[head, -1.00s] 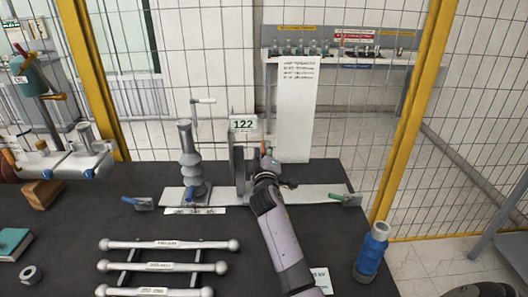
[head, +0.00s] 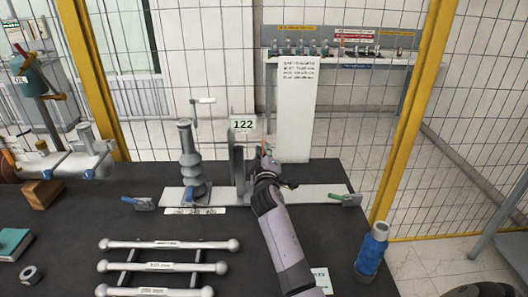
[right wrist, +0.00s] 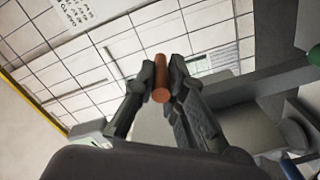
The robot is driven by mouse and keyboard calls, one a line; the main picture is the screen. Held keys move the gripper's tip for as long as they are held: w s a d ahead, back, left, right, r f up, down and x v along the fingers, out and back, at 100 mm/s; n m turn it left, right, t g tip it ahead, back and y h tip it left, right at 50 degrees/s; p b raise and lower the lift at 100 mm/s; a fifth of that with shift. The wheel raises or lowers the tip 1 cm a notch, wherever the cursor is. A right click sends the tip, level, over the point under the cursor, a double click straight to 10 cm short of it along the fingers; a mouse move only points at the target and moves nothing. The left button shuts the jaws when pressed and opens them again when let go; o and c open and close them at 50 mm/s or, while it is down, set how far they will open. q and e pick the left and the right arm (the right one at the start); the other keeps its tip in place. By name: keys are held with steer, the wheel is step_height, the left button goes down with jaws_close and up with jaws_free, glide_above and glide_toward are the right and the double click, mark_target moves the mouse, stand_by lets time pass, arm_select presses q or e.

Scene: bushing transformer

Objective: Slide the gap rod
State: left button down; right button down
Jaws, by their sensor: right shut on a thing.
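The copper-orange gap rod (right wrist: 161,78) is between the two dark fingers of my right gripper (right wrist: 160,92) in the right wrist view. The fingers are shut on it, with its round end facing the camera. In the head view my right gripper (head: 266,163) is at the grey upright plates (head: 238,167) on the pale rail (head: 312,195), just right of them. A small orange tip of the rod (head: 264,147) shows there; the rest is hidden by the gripper. My left gripper is not in view.
Clamps with blue (head: 139,203) and green (head: 345,199) handles flank the rail.

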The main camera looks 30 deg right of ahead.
steer(key=s+d+p, duration=0.3)
steer(key=s+d, duration=0.3)
steer(key=d, duration=0.3)
steer(key=shift+d+f+p, duration=0.25)
steer(key=shift+d+p, duration=0.05)
steer(key=shift+d, duration=0.1)
